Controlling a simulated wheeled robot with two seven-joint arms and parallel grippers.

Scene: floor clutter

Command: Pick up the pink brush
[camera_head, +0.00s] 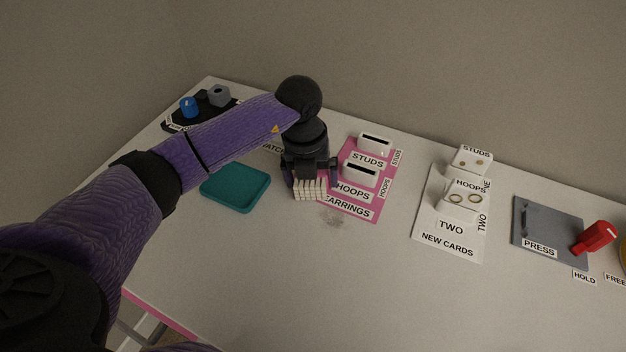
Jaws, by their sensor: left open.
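My left gripper (311,178) points down over the table at the left edge of the pink earrings mat (365,208), with its two fingers apart. A cream, ridged block like a row of bristle tufts (310,191) shows between and just below the fingertips. It may be the brush's bristles. No pink handle or back can be made out; the gripper covers what lies behind. I cannot tell whether the fingers touch it. My right gripper is not in view.
White slotted holders (361,173) stand on the mat. The new cards sheet (450,225) and grey press plate (549,233) lie right. The front table is clear.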

